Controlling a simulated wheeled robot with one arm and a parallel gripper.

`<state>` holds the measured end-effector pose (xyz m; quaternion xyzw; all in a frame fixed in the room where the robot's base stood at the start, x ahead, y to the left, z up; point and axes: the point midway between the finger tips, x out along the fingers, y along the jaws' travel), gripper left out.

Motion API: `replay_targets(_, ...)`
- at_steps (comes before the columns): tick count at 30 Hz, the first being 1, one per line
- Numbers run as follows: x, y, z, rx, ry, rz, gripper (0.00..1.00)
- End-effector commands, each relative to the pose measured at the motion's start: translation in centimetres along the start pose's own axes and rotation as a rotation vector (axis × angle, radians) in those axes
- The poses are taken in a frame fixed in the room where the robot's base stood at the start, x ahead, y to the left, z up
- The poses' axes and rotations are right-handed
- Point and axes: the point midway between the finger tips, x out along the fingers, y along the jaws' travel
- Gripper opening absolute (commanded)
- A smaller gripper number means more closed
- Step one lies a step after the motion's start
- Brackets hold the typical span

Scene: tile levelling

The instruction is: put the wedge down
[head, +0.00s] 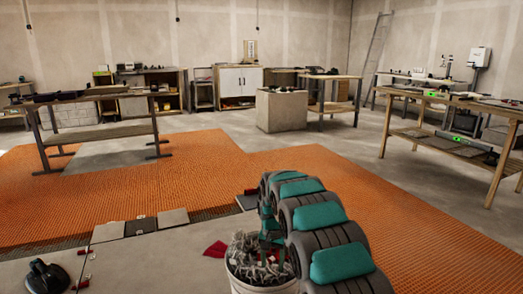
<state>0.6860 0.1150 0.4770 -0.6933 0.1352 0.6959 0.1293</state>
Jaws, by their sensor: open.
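My gripper (268,243) is at the end of my arm, low over a white bucket (262,287) filled with pale grey pieces. It is open; its fingertips are small and partly lost against the bucket's contents. I cannot make out a wedge between them. Small red pieces that look like wedges lie at the lower left, one (82,252) near the tile edge and one (80,285) closer to me. Another small red piece (250,191) is by a dark tile. A larger flat red piece (215,249) lies just left of the bucket; I cannot tell what it is.
Grey tiles (173,218) line the edge of the orange matting (190,185). A black suction-cup-like tool (46,277) stands on the floor at lower left. Workbenches (100,137) (445,148) stand left and right. The matting between them is mostly clear.

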Motion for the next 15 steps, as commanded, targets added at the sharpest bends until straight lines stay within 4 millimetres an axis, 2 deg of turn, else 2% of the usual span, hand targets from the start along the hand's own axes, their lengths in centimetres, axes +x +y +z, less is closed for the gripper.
replay_targets(11, -4.1, 3.9, 2.7, -0.027, -0.007, 0.017, 0.61)
replay_targets(15, -6.5, 6.4, 5.1, -0.047, -0.015, 0.025, 0.61)
